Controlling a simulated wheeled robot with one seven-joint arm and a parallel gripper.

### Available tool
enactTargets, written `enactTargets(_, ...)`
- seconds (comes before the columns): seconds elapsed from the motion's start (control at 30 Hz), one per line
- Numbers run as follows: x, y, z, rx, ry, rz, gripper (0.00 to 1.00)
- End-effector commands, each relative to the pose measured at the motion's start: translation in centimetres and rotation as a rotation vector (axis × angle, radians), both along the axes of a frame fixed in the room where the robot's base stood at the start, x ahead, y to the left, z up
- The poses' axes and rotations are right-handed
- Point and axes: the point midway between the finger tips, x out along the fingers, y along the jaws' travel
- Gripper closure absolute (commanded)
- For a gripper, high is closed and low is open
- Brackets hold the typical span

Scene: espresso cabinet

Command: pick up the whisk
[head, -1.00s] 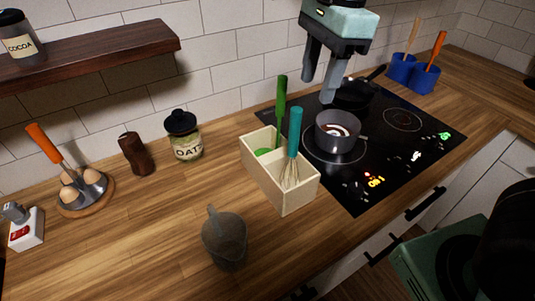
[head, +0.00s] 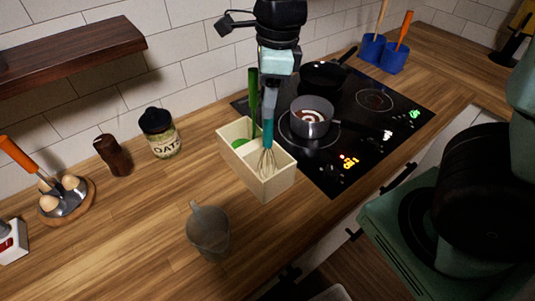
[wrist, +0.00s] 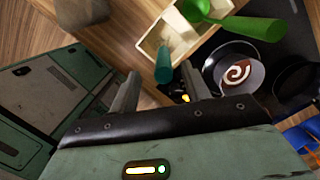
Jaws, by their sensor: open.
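The whisk (head: 268,160) stands upright in a compartment of the pale wooden box (head: 280,184), with its wire head down and its teal handle up. My gripper (head: 269,103) is above the box, pointing down, with its fingers at the upper part of the whisk handle. In the wrist view, my gripper (wrist: 160,71) is open and the teal handle end (wrist: 163,67) shows between the two fingertips, with a gap on each side. The fingers partly hide the handle top in the head view.
A green utensil (head: 253,100) stands in the same box, close to my fingers. A saucepan (head: 311,116) sits on the black stove (head: 350,165) to the right. A grey jug (head: 208,232) stands in front and an oats jar (head: 161,134) at the left. The counter between is clear.

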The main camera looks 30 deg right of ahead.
Motion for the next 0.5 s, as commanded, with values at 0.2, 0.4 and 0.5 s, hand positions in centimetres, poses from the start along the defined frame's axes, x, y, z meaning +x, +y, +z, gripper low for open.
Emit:
enactTargets(0.2,0.0,0.0,-1.4,-0.002,0.003,-0.001,0.53)
enactTargets(0.4,0.3,-0.3,-4.2,-0.003,0.006,-0.002,0.53)
enactTargets(0.5,0.4,-0.1,-5.5,0.0,0.002,0.0,0.53)
